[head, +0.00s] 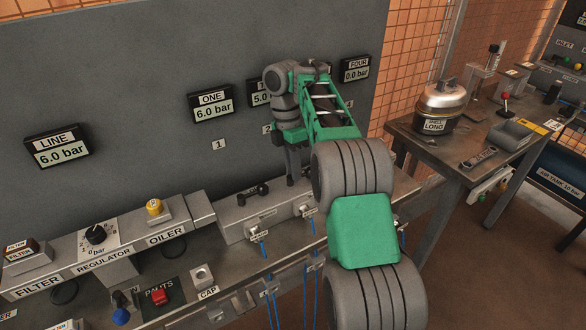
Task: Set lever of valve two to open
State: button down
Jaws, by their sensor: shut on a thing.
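A grey valve manifold (238,218) runs along the bench below the wall panel. The first valve's black lever (253,192) lies along its top, under the wall label 1. My gripper (293,180) points down onto the manifold to the right of that lever, below the wall label 2 (267,129). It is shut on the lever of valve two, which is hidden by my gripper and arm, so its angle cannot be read. Display ONE (211,105) reads 6.0 bar. Display TWO (259,94) is partly covered and seems to start with 5.
My arm hides the manifold's right part. A regulator (97,240), oiler knob (154,208) and red button (160,297) stand at left. Blue hoses (314,292) hang in front. A side table (455,152) with a metal pot (441,105) stands at right.

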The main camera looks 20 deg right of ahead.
jog(key=c, duration=1.5)
grip_release()
notch_tip(320, 180, up, 8)
jog(key=w+p, duration=0.1)
jog(key=p, duration=0.5)
jog(key=shift+w+a+f, duration=0.15)
jog(key=shift+w, duration=0.15)
jog(key=shift+c, duration=0.4)
